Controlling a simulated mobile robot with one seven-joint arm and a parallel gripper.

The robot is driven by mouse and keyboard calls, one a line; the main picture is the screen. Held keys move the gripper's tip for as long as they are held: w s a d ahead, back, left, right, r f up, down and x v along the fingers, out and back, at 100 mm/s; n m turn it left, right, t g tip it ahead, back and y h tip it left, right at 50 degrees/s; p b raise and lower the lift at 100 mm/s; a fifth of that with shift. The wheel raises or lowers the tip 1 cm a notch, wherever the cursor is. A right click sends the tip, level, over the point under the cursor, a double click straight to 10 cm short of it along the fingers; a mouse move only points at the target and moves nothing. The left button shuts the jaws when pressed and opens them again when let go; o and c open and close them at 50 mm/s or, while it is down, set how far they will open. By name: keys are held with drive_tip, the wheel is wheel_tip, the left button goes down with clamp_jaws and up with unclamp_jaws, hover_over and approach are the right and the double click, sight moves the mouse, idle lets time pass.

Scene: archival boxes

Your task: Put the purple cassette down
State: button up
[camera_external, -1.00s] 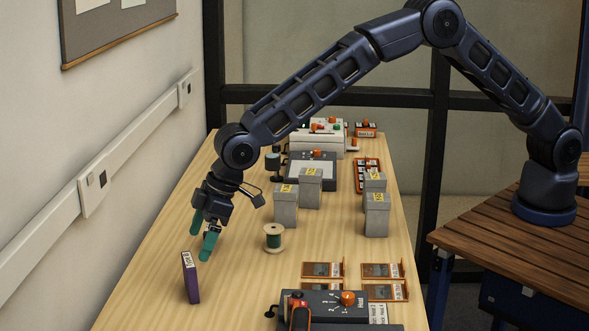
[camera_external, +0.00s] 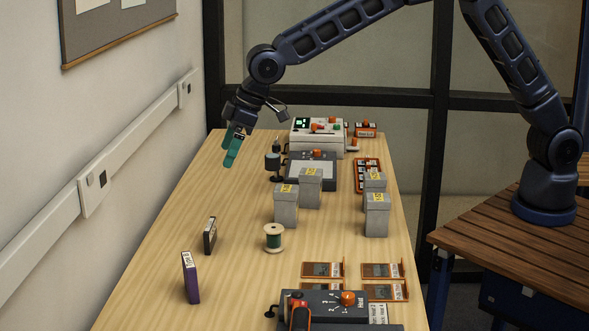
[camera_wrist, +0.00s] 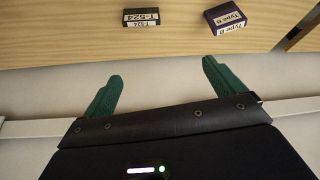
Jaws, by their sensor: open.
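The purple cassette (camera_external: 190,278) stands upright on the table near its left edge in the external view. It also shows in the wrist view (camera_wrist: 226,20), with a "Type B" label. My gripper (camera_external: 233,148) has teal fingers and is raised above the far left part of the table, well away from the cassette. In the wrist view my gripper (camera_wrist: 160,85) is open, with nothing between its fingers. A black cassette (camera_external: 210,236) stands upright just behind the purple one. It shows in the wrist view (camera_wrist: 141,18) too, with a white label.
A green thread spool (camera_external: 274,238) stands right of the cassettes. Several grey boxes (camera_external: 286,206) stand mid-table, with devices (camera_external: 317,138) behind them. Orange-framed plates (camera_external: 322,270) and a dark control box (camera_external: 335,305) are at the front right. The wall borders the left side.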

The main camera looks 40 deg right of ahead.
drive_tip(key=w+d+r+m, duration=0.1)
drive_tip(key=w+d+r, duration=0.1)
drive_tip(key=d+r, duration=0.35)
drive_tip(key=w+d+r+m+t, duration=0.1)
drive_tip(key=w+d+r, duration=0.1)
drive_tip(key=d, duration=0.7)
drive_tip(key=w+d+r+m, duration=0.1)
drive_tip(key=w+d+r, duration=0.1)
drive_tip(key=d+r, duration=0.35)
drive_tip(key=s+d+r+m+h, duration=0.1)
drive_tip(key=d+r, duration=0.1)
drive_tip(key=d, duration=0.9)
drive_tip(key=s+d+r+m+h, duration=0.1)
drive_tip(key=s+d+r, duration=0.15)
drive_tip(key=d, duration=0.85)
drive_tip(key=s+d+m, duration=0.2)
drive_tip(key=s+d, duration=0.4)
drive_tip(key=d, duration=0.3)
drive_tip(key=s+d+m+t+h, duration=0.1)
drive_tip(key=s+d, duration=0.4)
drive_tip(key=d, duration=0.3)
drive_tip(key=s+d+m, duration=0.2)
drive_tip(key=s+d, duration=0.4)
drive_tip(key=d, duration=0.3)
drive_tip(key=s+d+f+m+h, duration=0.1)
drive_tip(key=s+d+f, duration=0.2)
drive_tip(key=s, duration=0.6)
drive_tip(key=shift+d+m, duration=0.3)
drive_tip(key=shift+d, duration=0.75)
